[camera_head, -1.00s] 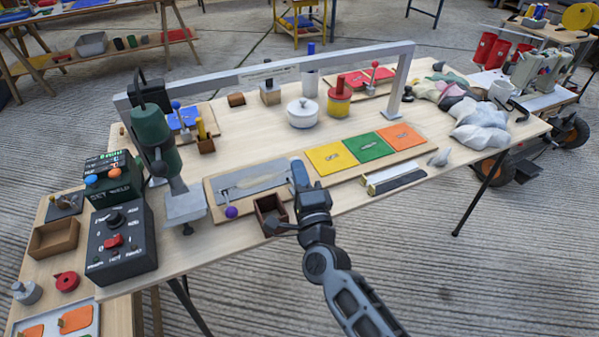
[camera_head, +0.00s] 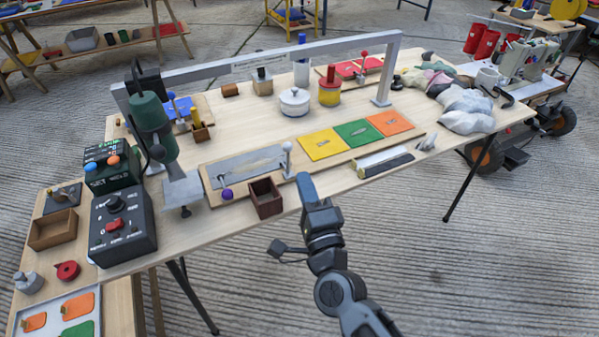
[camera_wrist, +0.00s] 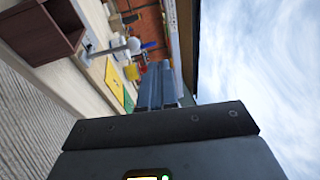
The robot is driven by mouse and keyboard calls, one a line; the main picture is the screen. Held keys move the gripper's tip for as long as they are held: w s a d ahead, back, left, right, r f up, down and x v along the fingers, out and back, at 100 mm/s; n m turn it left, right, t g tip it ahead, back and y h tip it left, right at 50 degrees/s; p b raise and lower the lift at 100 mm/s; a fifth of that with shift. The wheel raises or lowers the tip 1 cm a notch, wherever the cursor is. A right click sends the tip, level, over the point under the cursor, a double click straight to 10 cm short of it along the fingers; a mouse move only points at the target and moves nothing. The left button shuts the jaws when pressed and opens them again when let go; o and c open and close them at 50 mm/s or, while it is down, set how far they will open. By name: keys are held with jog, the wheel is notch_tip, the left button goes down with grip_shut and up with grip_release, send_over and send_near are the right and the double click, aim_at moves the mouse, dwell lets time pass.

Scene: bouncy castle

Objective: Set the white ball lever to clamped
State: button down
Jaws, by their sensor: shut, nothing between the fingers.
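The white ball lever (camera_head: 287,147) stands upright at the right end of a grey metal plate on a wooden board. Its white ball also shows in the wrist view (camera_wrist: 134,46). A purple ball lever (camera_head: 227,194) is at the plate's left end, its ball low at the board's front edge. My gripper (camera_head: 304,180) is shut and empty, at the table's front edge, in front of and slightly right of the white ball lever, apart from it. Its shut fingers show in the wrist view (camera_wrist: 160,85).
A small brown open box (camera_head: 265,198) stands left of my gripper, close by. Yellow, green and orange panels (camera_head: 357,133) lie right of the lever. A grey arch frame (camera_head: 260,56) spans the table behind. Open floor lies in front.

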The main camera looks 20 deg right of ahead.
jog(key=shift+s+a+r, duration=0.15)
jog(key=shift+s, duration=0.55)
jog(key=shift+s+a+r, duration=0.1)
jog(key=shift+s, duration=0.55)
jog(key=s+f+n+g+y, duration=0.2)
jog(key=s+n, duration=0.7)
jog(key=s, duration=1)
jog(key=s+d+r+n+g, duration=0.1)
jog(key=s+r+n, duration=0.3)
jog(key=s, duration=0.4)
jog(key=s+d+r+n+g+y, duration=0.1)
jog(key=s+r+n+g, duration=0.1)
jog(key=s+n, duration=0.5)
jog(key=shift+s+r+y, duration=0.3)
jog(key=shift+s+r, duration=0.55)
jog(key=shift+s, duration=0.2)
jog(key=shift+d, duration=0.1)
